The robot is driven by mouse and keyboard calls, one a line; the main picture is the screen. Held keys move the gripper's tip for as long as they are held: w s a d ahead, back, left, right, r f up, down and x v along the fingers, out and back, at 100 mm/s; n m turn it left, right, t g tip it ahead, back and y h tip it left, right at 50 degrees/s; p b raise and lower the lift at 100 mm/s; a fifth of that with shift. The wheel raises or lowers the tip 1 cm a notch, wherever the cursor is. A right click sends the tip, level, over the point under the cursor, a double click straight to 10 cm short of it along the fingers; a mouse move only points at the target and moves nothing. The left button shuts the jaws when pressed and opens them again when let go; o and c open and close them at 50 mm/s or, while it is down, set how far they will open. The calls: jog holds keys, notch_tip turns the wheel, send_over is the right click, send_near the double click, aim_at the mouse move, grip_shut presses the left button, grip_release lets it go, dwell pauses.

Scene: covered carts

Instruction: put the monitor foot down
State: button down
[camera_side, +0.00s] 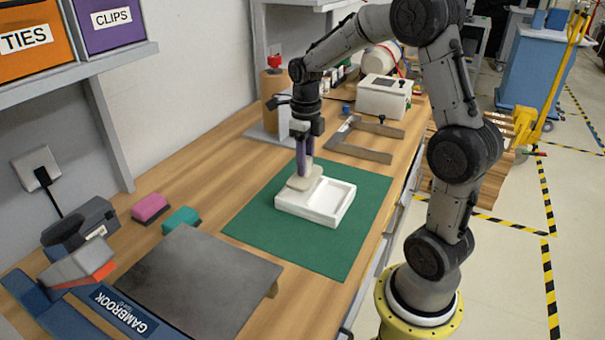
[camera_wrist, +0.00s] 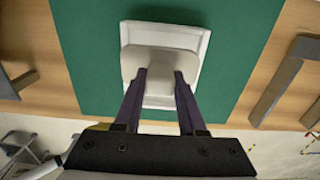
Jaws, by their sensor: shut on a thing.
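The monitor foot (camera_side: 301,181) is a beige, rounded flat piece. My gripper (camera_side: 304,172) points down and is shut on it, over the left part of a shallow white tray (camera_side: 341,201). In the wrist view the monitor foot (camera_wrist: 154,62) sits between the two purple fingers of my gripper (camera_wrist: 160,78), over the middle of the white tray (camera_wrist: 199,58). I cannot tell whether the foot touches the tray. The tray lies on a green mat (camera_side: 255,220).
A dark grey plate (camera_side: 200,280) lies on the bench left of the mat. Pink (camera_side: 150,207) and teal (camera_side: 181,219) blocks sit near the wall. A metal square (camera_side: 365,140) and a white box (camera_side: 384,96) stand beyond the mat. Bare mat surrounds the tray.

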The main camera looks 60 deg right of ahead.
jog(key=shift+w+d+f, duration=0.1)
jog(key=shift+w+f, duration=0.1)
jog(key=f, duration=0.3)
jog(key=shift+w+d, duration=0.15)
jog(key=shift+w, duration=0.15)
jog(key=shift+f, duration=0.45)
jog(key=shift+f, duration=0.25)
jog(key=shift+c, duration=2.4)
grip_release()
jog(key=shift+f, duration=0.1)
